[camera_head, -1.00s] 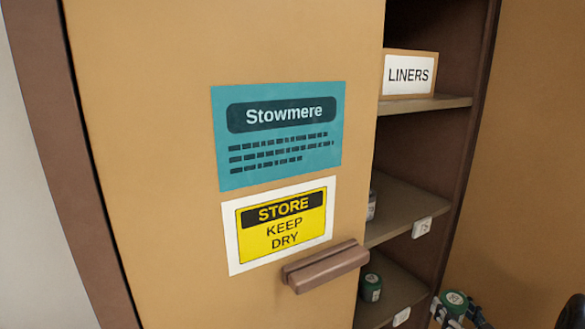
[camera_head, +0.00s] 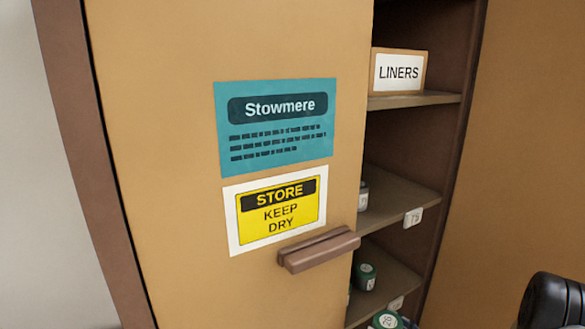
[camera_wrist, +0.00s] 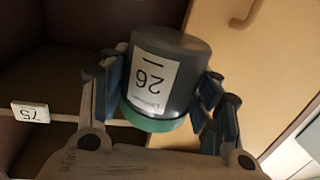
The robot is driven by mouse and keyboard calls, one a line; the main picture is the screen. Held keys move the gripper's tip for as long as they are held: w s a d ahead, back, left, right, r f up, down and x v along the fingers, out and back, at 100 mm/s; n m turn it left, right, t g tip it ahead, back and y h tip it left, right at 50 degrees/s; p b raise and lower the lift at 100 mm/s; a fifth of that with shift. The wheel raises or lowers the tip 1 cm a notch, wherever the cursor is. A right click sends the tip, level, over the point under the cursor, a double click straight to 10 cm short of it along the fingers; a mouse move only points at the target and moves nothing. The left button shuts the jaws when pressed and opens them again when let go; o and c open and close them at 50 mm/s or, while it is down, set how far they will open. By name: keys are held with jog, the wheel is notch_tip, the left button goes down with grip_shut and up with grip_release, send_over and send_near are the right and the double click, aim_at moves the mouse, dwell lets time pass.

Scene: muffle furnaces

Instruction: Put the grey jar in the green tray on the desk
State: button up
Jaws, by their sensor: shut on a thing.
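The grey jar (camera_wrist: 172,70) has a green lid and a white label reading 26. It appears upside down in the wrist view. My gripper (camera_wrist: 163,88) is shut on it, with blue-padded fingers on both sides. The green lid of the held jar (camera_head: 386,320) shows at the bottom edge of the head view, in front of the cabinet's lower shelf; my fingers are mostly out of that frame. The green tray and the desk are not in view.
A tan cabinet with a sliding-type door front (camera_head: 200,45) and brown handle (camera_head: 318,250) fills the view.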

jog(key=s+a+r+m+t+h, duration=0.1)
jog(key=s+a+m+t+h, duration=0.1)
jog(key=s+a, duration=0.4)
jog(key=a, duration=0.3)
jog(key=shift+r+h, duration=0.15)
jog(key=shift+h, duration=0.15)
jog(key=shift+s, duration=0.1)
